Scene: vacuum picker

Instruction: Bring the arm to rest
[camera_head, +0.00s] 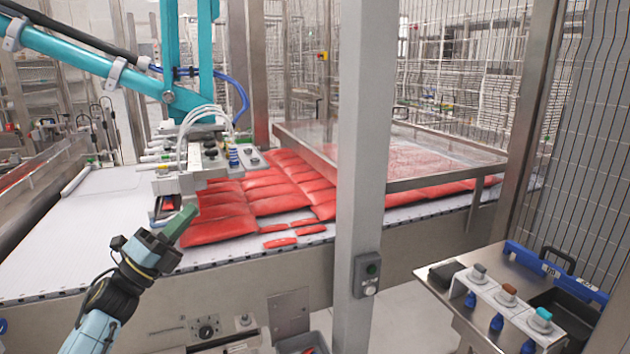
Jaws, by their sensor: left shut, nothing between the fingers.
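My left arm reaches in from the bottom left. My left gripper (186,219) is shut and empty. Its green fingers point up and to the right, in front of the near edge of the white conveyor (85,235). In the picture its tip is close to the red packs (216,230) lying on the conveyor; I cannot tell whether it touches them. My right gripper is not in view.
A teal picker arm (90,60) carries a vacuum head (205,165) over the packs. A grey post (360,150) with a button box (367,275) stands mid-view. A steel side table (440,290) at lower right holds tools. Wire fencing (590,150) closes the right.

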